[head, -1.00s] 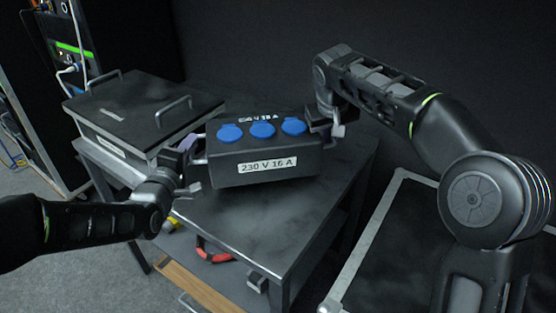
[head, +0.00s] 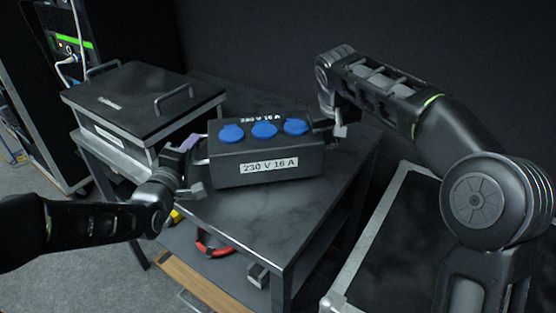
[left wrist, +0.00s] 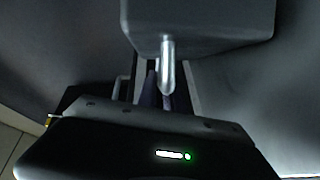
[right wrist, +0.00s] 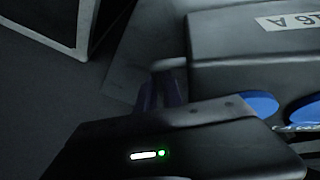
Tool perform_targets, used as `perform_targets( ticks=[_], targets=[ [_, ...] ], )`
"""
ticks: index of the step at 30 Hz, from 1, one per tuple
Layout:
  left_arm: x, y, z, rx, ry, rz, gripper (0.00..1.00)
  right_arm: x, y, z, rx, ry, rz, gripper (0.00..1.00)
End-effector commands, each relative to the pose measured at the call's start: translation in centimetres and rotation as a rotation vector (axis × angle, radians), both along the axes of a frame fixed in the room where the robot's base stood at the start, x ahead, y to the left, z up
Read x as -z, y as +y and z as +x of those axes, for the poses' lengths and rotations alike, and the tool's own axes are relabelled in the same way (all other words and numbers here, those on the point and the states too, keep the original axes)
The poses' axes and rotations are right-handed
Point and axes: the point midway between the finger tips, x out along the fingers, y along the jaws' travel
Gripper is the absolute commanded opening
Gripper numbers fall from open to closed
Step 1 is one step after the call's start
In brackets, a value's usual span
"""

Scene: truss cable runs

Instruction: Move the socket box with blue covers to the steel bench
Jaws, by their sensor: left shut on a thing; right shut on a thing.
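The socket box (head: 266,170) is black with a "230 V 16 A" label and several blue covers (head: 264,130) on top. It is between my two grippers, above the dark steel bench (head: 240,222); I cannot tell whether its underside touches the top. My left gripper (head: 197,165) is shut on the box's left side handle. My right gripper (head: 322,128) is shut on its right side handle. The box also shows in the left wrist view (left wrist: 200,25) and in the right wrist view (right wrist: 235,45), where the fingers are partly in shadow.
A dark lidded case (head: 142,105) with metal handles stands on the bench's left part. A red cable or ring (head: 212,246) lies on the lower shelf. A black flight case (head: 395,245) stands at the right, and a rack (head: 70,50) at the back left.

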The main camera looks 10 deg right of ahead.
Motion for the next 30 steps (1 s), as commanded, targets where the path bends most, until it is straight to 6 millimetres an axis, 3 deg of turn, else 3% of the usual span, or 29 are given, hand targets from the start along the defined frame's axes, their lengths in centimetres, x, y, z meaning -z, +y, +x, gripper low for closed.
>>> perform_targets(
  ticks=[6, 7, 14, 30],
  targets=[
    [1.5, 0.0, 0.0, 0.0, -0.006, -0.002, 0.0, 1.6, 0.0, 0.1, 0.0, -0.005, 0.001, 0.0],
    [1.4, 0.0, 0.0, 0.0, -0.001, 0.0, 0.13, 1.4, 0.0, 0.0, 0.0, -0.001, 0.0, 0.13],
    [1.3, 0.0, 0.0, 0.0, 0.0, 0.0, 0.32, 1.3, 0.0, 0.0, 0.0, 0.0, 0.0, 0.32],
    [1.2, 0.2, -0.6, -0.001, 0.0, -0.001, 0.33, 1.4, 0.2, 0.0, -0.003, 0.001, 0.002, 0.33]
  ],
)
